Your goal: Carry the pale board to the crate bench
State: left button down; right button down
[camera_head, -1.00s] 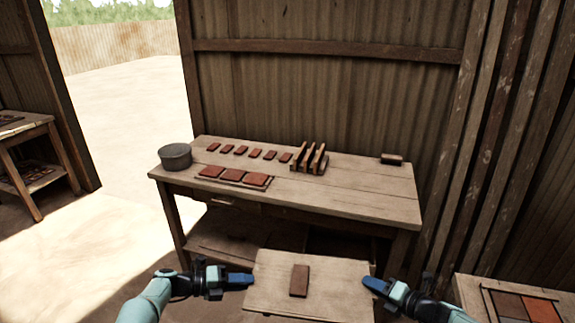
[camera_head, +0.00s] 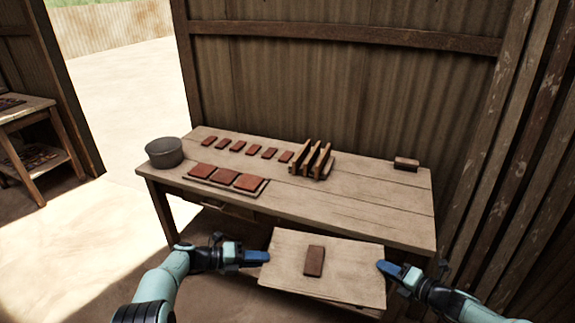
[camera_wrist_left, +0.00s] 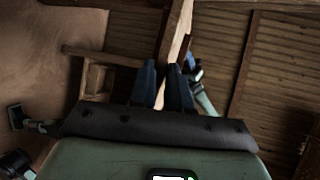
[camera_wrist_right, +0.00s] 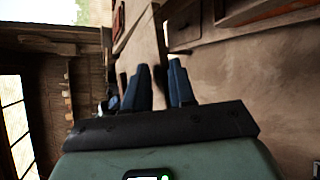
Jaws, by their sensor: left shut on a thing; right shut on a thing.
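The pale board (camera_head: 347,265) is a flat wooden slab in the lower middle of the head view, with one red-brown tile (camera_head: 314,262) lying on it. My left gripper (camera_head: 266,257) is shut on its left edge, and my right gripper (camera_head: 382,267) is shut on its right edge. The board looks roughly level and is held in front of the long wooden bench (camera_head: 380,205), overlapping its front edge in the picture. In the left wrist view the board (camera_wrist_left: 179,40) shows edge-on between the fingers. I cannot tell which bench is the crate bench; no crate is clear.
The long bench bears a grey bucket (camera_head: 164,153), a row of small tiles, three larger tiles (camera_head: 222,177) on a tray, a slotted wooden rack (camera_head: 311,160) and a small block (camera_head: 406,164). Another bench (camera_head: 28,110) stands far left. Open floor lies left, beyond the doorway.

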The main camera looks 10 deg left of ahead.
aim_at(358, 204)
jog(key=i+l, duration=0.2)
jog(key=i, duration=0.15)
jog(key=i+l, duration=0.25)
jog(key=i, duration=0.15)
jog(key=i+l, duration=0.2)
jog(key=i, duration=0.15)
